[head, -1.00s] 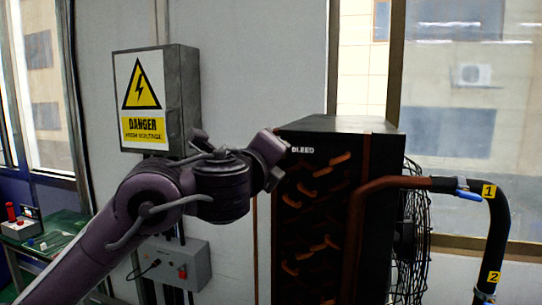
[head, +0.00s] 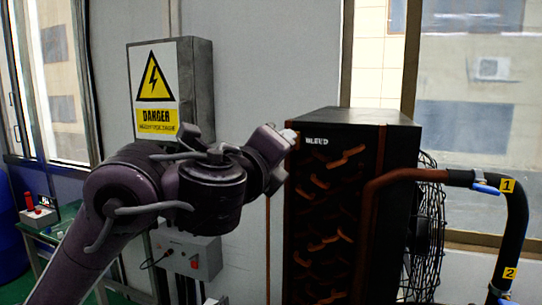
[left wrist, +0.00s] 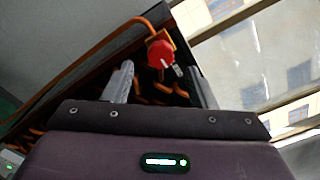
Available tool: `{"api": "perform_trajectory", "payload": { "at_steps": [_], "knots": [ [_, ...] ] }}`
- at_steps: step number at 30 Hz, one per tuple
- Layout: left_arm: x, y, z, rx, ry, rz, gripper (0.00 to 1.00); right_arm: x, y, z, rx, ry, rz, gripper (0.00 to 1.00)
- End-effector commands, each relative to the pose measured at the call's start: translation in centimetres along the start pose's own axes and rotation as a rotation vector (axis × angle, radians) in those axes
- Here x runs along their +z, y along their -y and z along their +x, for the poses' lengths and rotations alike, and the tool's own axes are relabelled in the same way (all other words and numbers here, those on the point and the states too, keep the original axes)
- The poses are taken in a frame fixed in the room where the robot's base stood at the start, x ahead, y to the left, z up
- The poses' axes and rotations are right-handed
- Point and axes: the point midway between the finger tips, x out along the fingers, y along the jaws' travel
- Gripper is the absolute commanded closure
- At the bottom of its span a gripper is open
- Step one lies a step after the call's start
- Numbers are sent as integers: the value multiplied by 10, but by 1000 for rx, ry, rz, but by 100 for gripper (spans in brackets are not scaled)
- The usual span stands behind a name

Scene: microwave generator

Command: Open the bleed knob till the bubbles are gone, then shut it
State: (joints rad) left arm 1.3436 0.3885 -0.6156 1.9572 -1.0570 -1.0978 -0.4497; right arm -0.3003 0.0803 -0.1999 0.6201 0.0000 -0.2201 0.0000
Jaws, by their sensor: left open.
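The bleed knob (left wrist: 161,54) is red with a pale mark on its face. In the left wrist view it sits on an orange-brown fitting at the top of the dark coil unit (head: 400,200), next to the BLEED label (head: 317,142). In the head view I cannot make out the knob; my left gripper (head: 284,150) is by the unit's upper left edge. That gripper is open and empty. No bubbles can be made out. My right gripper is out of view.
A grey danger box (head: 200,90) and a smaller control box (head: 190,257) are on the wall behind my left arm. A copper pipe (head: 385,182) leads to a black hose (head: 517,230) with a blue lever (head: 485,189). A fan guard (head: 428,230) stands behind the unit.

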Motion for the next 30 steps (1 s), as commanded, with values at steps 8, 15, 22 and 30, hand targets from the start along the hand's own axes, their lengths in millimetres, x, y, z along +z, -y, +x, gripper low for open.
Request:
{"api": "perform_trajectory", "payload": {
  "at_steps": [8, 15, 22, 30],
  "knots": [
    [-1, 0, -21, 1, -2, 1, 48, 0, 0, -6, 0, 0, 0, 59],
    [0, 0, -24, 1, 0, 0, 48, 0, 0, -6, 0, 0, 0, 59],
    [-6, -8, -22, 10, -10, -34, 48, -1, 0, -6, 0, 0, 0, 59],
    [-57, -87, -14, 133, -56, -453, 48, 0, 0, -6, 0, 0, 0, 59]
  ]
}}
